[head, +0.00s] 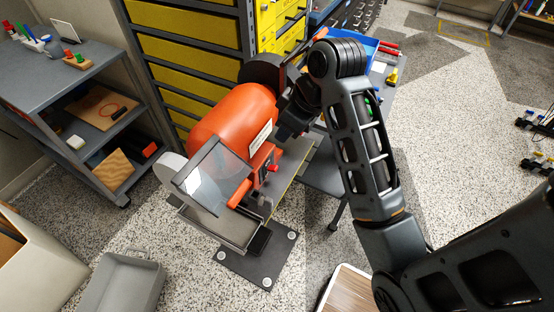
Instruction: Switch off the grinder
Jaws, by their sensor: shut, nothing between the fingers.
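The bench grinder has an orange-red motor body (230,118) with a white label and stands on a pedestal with a dark base plate (258,262). A pale wheel (170,167) is at its left end, behind a clear shield (213,168). A dark wheel guard (262,68) is at its far end. A small red part (273,168), perhaps the switch, shows on the front below the label. My gripper (286,128) is shut beside the grinder's right front, above and right of the red part. Its fingertips are hard to make out, so I cannot tell whether they touch the grinder.
A grey shelf unit (75,75) with tools stands at left. A yellow drawer cabinet (185,45) is behind the grinder. A small table with a blue bin (362,48) stands behind my arm. A grey tray (122,285) lies front left. Speckled floor is open at right.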

